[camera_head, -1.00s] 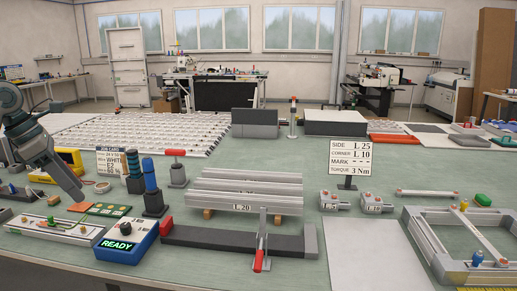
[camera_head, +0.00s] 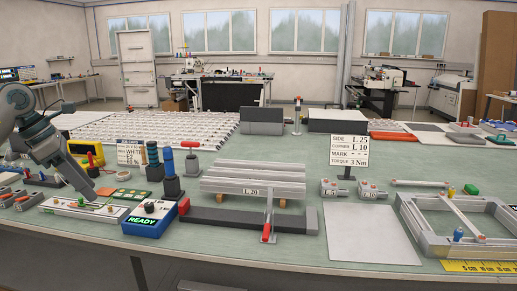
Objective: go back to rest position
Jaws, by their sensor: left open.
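My left gripper (camera_head: 92,198) comes in from the left on my grey arm, pointing down. It is over the left part of the bench, close to a white strip board (camera_head: 85,208) with small coloured parts. Its fingers are small and partly hidden, and I see nothing held in them. I cannot tell whether it touches the board. My right gripper is out of view.
A blue box reading READY (camera_head: 150,219) stands just right of the gripper, with upright blue-handled tools (camera_head: 171,176) behind. Grey L.20 profiles (camera_head: 252,179) lie mid-bench. A sign (camera_head: 348,150) and a metal frame (camera_head: 468,236) stand right. A pale plate (camera_head: 370,234) is bare.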

